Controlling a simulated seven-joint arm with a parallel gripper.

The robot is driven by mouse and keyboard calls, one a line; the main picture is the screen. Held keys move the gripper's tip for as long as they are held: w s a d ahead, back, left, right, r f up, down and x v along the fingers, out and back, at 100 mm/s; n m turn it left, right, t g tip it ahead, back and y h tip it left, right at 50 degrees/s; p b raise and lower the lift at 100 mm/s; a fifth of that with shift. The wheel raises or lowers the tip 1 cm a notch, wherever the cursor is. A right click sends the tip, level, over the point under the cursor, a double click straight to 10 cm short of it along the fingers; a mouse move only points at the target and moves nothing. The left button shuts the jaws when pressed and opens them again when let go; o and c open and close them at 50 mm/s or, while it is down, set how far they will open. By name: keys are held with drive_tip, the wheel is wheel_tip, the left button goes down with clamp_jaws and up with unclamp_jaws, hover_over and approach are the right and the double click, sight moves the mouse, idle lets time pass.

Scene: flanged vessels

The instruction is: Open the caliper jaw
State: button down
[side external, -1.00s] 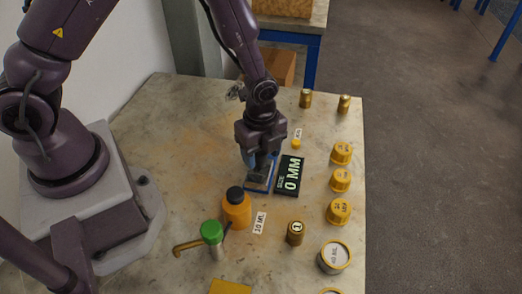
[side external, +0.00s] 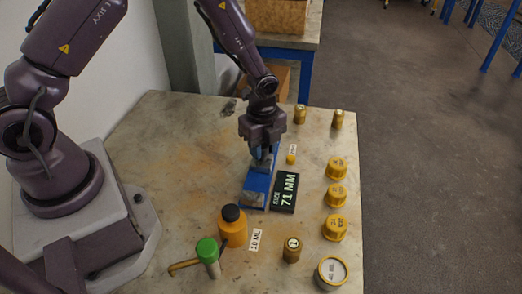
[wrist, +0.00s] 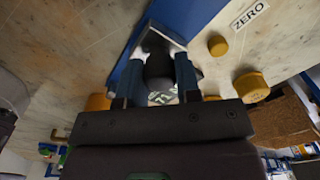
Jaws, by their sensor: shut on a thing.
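The caliper (side external: 253,195) is a blue rail lying on the table, with grey jaw parts on it. Beside it the black display (side external: 285,192) reads 71 MM. My gripper (side external: 264,153) points down over the far end of the rail. In the wrist view my gripper (wrist: 158,88) has its two blue-grey fingers on either side of a dark rounded grip (wrist: 158,64) on the sliding jaw, and is shut on it. The blue rail also shows in the wrist view (wrist: 127,77). The fingers' contact is partly hidden in the side view.
A yellow button (side external: 291,159) by the ZERO label (wrist: 249,14) lies right of my gripper. An orange bottle (side external: 233,230) and a green-topped post (side external: 207,250) stand in front. Yellow caps (side external: 336,195) line the right edge.

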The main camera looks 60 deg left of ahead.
drive_tip(key=c, duration=0.8)
unclamp_jaws()
drive_tip(key=shift+r, duration=0.1)
wheel_tip(320, 180, up, 13)
